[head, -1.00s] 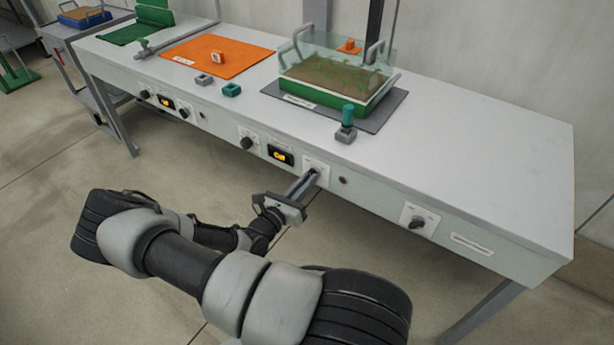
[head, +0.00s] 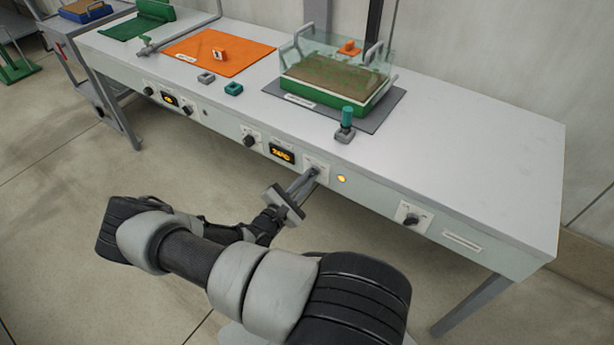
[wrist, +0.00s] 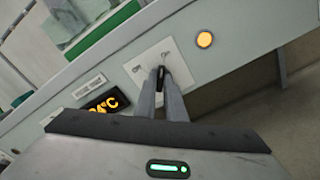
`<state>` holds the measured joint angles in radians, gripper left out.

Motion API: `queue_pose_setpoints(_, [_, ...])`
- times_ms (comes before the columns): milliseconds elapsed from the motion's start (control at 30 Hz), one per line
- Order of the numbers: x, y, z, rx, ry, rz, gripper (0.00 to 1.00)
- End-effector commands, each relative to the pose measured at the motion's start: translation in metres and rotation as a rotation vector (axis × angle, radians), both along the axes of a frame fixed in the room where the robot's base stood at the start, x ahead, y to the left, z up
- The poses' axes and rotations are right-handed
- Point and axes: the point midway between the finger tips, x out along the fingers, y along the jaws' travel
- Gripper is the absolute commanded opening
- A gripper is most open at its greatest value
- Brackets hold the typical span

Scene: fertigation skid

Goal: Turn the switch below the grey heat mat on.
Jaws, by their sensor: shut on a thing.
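The grey heat mat (head: 388,106) lies on the bench top with a green tray (head: 330,96) under a clear cover on it. Below it on the front panel is a white switch plate (head: 323,165), also in the wrist view (wrist: 178,56). My gripper (head: 312,173) is shut on the black switch knob (wrist: 161,73) of that plate; the fingers hide part of the knob. In the wrist view the gripper is rolled relative to the panel. The round lamp (head: 341,179) right of the plate glows amber, also in the wrist view (wrist: 204,40). The display (head: 282,154) left of the plate is lit.
Another knob (head: 249,140) sits left of the display, and a separate switch (head: 411,219) sits further right. An orange mat (head: 240,60) lies left. The bench's right end is clear.

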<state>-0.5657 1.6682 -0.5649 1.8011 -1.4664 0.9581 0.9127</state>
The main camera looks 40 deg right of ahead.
Motion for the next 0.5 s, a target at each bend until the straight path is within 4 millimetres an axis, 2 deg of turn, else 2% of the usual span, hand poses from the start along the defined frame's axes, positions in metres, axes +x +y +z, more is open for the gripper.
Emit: queue_pose_setpoints(500, [-0.0004, 0.0001, 0.0002, 0.040, -0.113, -0.001, 0.00])
